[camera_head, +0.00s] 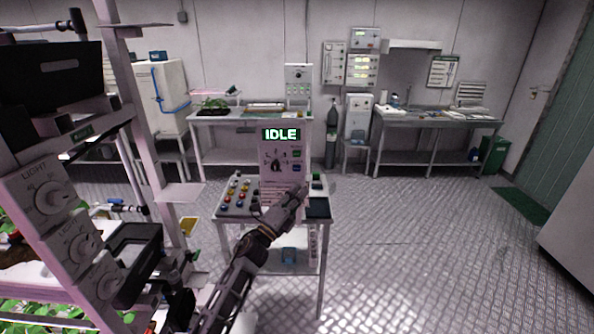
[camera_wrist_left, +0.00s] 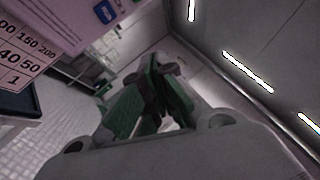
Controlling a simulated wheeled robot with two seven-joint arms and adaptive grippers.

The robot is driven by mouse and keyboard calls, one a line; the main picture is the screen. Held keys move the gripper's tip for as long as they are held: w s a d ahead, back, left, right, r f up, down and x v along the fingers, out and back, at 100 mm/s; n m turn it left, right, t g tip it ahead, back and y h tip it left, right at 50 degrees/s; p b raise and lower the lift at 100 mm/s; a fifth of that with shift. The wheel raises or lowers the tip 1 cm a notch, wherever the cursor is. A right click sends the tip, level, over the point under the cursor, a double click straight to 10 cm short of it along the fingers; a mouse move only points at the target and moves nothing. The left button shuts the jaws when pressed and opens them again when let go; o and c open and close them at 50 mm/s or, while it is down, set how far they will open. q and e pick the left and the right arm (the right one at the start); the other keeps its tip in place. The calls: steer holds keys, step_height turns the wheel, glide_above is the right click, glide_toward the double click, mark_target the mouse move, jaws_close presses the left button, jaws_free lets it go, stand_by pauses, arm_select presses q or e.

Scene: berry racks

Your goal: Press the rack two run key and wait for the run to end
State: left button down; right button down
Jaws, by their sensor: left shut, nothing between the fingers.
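A pale control panel (camera_head: 268,185) stands upright on a small bench in the head view. Its lit display (camera_head: 281,134) reads IDLE. Below the display is a dial (camera_head: 276,158), with two small keys at the panel's right side, a dark green upper key (camera_head: 297,153) and a blue lower key (camera_head: 296,167). Their lettering is too small to read. My left gripper (camera_head: 301,191) is shut and empty, in front of the panel's lower right side, below the keys. In the left wrist view, the gripper (camera_wrist_left: 160,72) points past the panel, whose blue key (camera_wrist_left: 104,12) shows at upper left. My right gripper is not seen.
A rack with light dials (camera_head: 54,198) stands close at the left. Benches (camera_head: 435,121) line the back wall. The floor at right is clear.

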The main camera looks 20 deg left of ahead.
mark_target(297, 168)
arm_select(q)
steer(key=shift+m, duration=0.3)
steer(key=shift+s+d+r, duration=0.1)
steer(key=shift+w, duration=0.25)
steer(key=shift+w+a+b, duration=0.4)
steer(key=shift+w+b, duration=0.1)
steer(key=shift+w, duration=0.85)
steer(key=shift+w+a+b, duration=0.45)
steer(key=shift+w+b, duration=0.1)
steer(key=shift+w, duration=0.8)
steer(key=shift+w+a+b, duration=0.4)
steer(key=shift+w+b, duration=0.1)
steer(key=shift+w, duration=0.85)
